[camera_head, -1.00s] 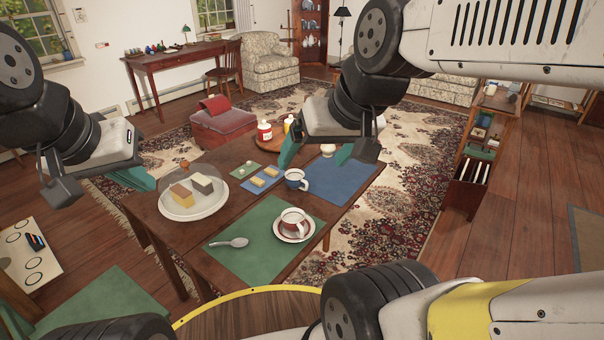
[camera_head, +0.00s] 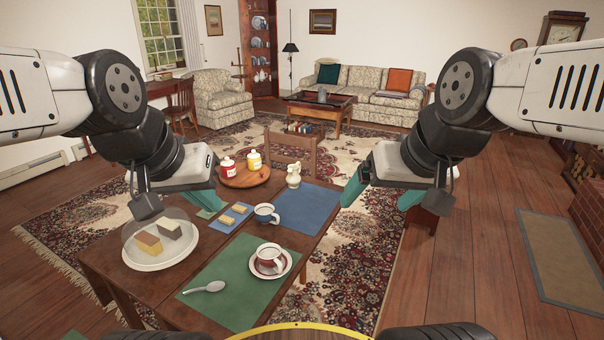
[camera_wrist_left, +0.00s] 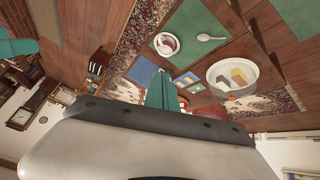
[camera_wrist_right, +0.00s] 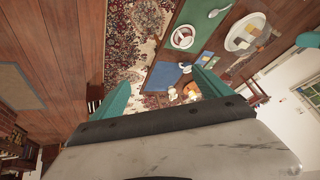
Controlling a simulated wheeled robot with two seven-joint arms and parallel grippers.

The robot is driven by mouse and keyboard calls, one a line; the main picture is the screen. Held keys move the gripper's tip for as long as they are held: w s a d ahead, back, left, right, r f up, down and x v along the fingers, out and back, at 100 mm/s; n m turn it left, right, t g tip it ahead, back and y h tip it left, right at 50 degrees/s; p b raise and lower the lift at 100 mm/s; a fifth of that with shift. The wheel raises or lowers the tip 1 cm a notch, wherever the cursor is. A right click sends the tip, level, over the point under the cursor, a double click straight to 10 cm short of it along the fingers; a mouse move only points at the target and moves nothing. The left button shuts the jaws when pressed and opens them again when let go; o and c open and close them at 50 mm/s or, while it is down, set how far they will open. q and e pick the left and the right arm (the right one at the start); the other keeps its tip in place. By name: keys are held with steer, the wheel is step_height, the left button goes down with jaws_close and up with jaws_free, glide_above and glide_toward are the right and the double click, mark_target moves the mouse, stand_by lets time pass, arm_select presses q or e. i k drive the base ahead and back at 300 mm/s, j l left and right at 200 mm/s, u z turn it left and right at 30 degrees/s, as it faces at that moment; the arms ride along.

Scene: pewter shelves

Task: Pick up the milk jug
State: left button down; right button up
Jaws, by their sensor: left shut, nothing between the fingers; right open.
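The milk jug (camera_head: 293,175) is a small cream-coloured jug standing upright at the far edge of the dining table, beside the blue placemat (camera_head: 305,207). In the head view it stands between my two grippers, touched by neither. My left gripper (camera_head: 207,199) is shut and empty, left of the jug and over the table's left part. Its closed teal fingers show in the left wrist view (camera_wrist_left: 160,90). My right gripper (camera_head: 382,198) is open and empty, right of the jug and beyond the table's right edge. Its spread fingers show in the right wrist view (camera_wrist_right: 161,92).
A chair (camera_head: 293,150) stands behind the jug.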

mark_target(293, 179)
steer(key=i+l+u, duration=0.1)
steer(key=i+l, duration=0.5)
steer(key=i+l+u, duration=0.1)
steer(key=i+l, duration=0.45)
steer(key=i+l+u, duration=0.1)
steer(key=i+l, duration=0.45)
steer(key=l, duration=0.2)
